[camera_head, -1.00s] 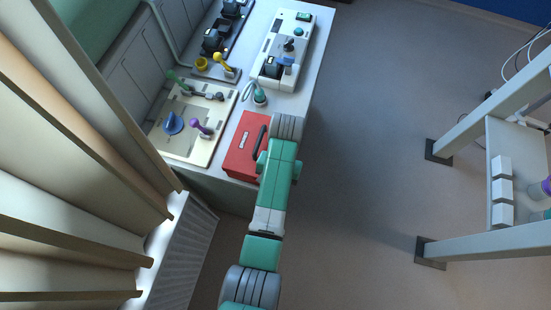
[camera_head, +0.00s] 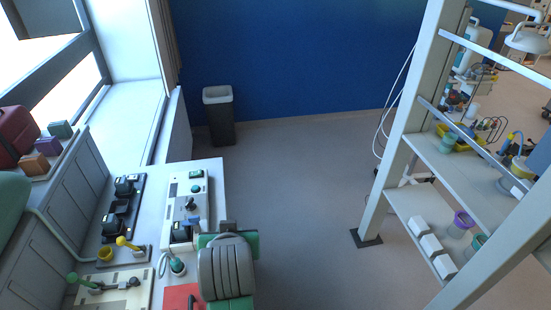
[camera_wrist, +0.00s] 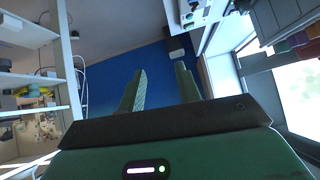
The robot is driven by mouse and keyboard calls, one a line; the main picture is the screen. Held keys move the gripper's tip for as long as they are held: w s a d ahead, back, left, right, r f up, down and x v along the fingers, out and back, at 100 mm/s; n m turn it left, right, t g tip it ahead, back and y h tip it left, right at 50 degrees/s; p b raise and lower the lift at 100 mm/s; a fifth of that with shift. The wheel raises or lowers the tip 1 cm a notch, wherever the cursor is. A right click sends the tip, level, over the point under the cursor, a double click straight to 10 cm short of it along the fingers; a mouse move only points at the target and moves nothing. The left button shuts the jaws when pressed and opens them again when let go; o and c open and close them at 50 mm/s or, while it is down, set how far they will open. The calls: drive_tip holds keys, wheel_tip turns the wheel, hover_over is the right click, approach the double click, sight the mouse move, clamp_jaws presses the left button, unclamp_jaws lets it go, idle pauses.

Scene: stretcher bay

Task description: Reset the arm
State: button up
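In the wrist view my gripper (camera_wrist: 161,76) shows two green fingers standing apart with nothing between them. It is open and empty, with the blue wall and floor beyond the fingertips. In the head view my green and grey arm rises from the bottom edge, beside the right edge of the white counter (camera_head: 208,176). The arm's grey ribbed joint is nearest, and it hides the fingers in this view. The arm partly covers the red case (camera_head: 182,297) at the counter's front.
On the counter are a white control panel (camera_head: 186,204), a black device strip (camera_head: 122,207) and a cream board (camera_head: 112,292). A shelf rack (camera_head: 410,150) with white boxes and cups stands at right. A grey bin (camera_head: 219,115) stands by the blue wall. The middle floor is clear.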

drive_tip(key=s+d+r+t, duration=0.1)
drive_tip(key=d+r+t, duration=0.15)
drive_tip(key=r, duration=0.55)
drive_tip(key=d+r+t, duration=0.1)
drive_tip(key=r+t, duration=0.2)
drive_tip(key=r, duration=0.5)
drive_tip(key=s+d+r+t, duration=0.3)
drive_tip(key=s+r+t, duration=0.2)
drive_tip(key=s+r, duration=0.3)
drive_tip(key=s+d+r+m+t+h, duration=0.1)
drive_tip(key=s+d+r+t, duration=0.2)
drive_tip(key=r, duration=1.2)
drive_tip(key=s+t, duration=0.2)
drive_tip(key=s, duration=0.3)
drive_tip(key=shift+s+r+h, duration=0.25)
drive_tip(key=shift+s+h, duration=0.05)
drive_tip(key=shift+s, duration=0.1)
drive_tip(key=shift+o, duration=0.3)
drive_tip(key=shift+w+d, duration=0.1)
